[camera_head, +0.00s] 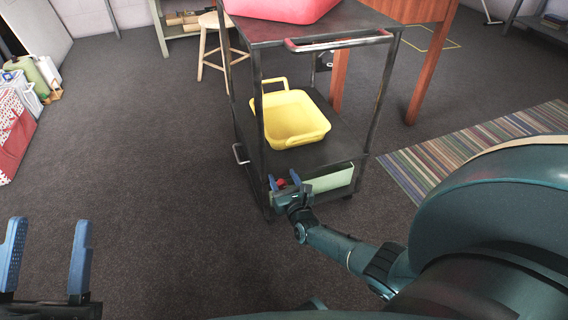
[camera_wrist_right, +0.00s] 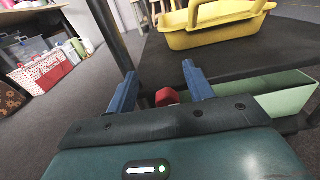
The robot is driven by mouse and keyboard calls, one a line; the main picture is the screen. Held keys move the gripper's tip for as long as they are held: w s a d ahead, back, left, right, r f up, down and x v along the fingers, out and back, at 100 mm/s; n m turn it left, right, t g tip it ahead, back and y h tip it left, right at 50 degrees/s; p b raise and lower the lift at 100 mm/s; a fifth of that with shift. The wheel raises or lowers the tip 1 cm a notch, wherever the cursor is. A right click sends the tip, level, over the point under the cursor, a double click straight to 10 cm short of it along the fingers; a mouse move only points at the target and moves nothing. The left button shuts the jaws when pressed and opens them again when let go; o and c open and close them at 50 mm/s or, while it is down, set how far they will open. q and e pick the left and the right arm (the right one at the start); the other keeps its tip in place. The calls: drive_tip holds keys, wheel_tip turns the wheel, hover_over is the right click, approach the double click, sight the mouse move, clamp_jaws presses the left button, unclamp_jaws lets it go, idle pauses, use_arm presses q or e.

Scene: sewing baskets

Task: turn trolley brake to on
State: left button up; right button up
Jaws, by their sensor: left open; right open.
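My right gripper (camera_head: 284,179) is open at the knob. In the right wrist view the red knob (camera_wrist_right: 167,97) shows between the two blue fingers, nearer the right one; I cannot tell whether they touch. The brake's on or off marking cannot be read. My left gripper (camera_head: 48,235) is open and empty at the lower left, over the floor.
A pale green bin (camera_head: 330,181) is beside the right gripper. A stool (camera_head: 209,45) and wooden table legs (camera_head: 428,75) stand behind.

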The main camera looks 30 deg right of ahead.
use_arm(q)
drive_tip(key=shift+s+d+f+n+g+y+p, duration=0.1)
drive_tip(key=shift+s+f+n+g+y+p, duration=0.15)
drive_tip(key=shift+f+n+y+p, duration=0.3)
drive_tip(key=shift+s+d+f+n+g+y+p, duration=0.15)
drive_tip(key=shift+f+n+g+y+p, duration=0.2)
drive_tip(key=shift+f, duration=0.4)
drive_tip(key=shift+s+a+f+n+g+y+p, duration=0.1)
drive_tip(key=shift+s+f+n+g+y+p, duration=0.15)
drive_tip(key=shift+f+n+y+p, duration=0.3)
use_arm(e)
drive_tip(key=shift+r, duration=2.7)
use_arm(q)
drive_tip(key=shift+f, duration=0.1)
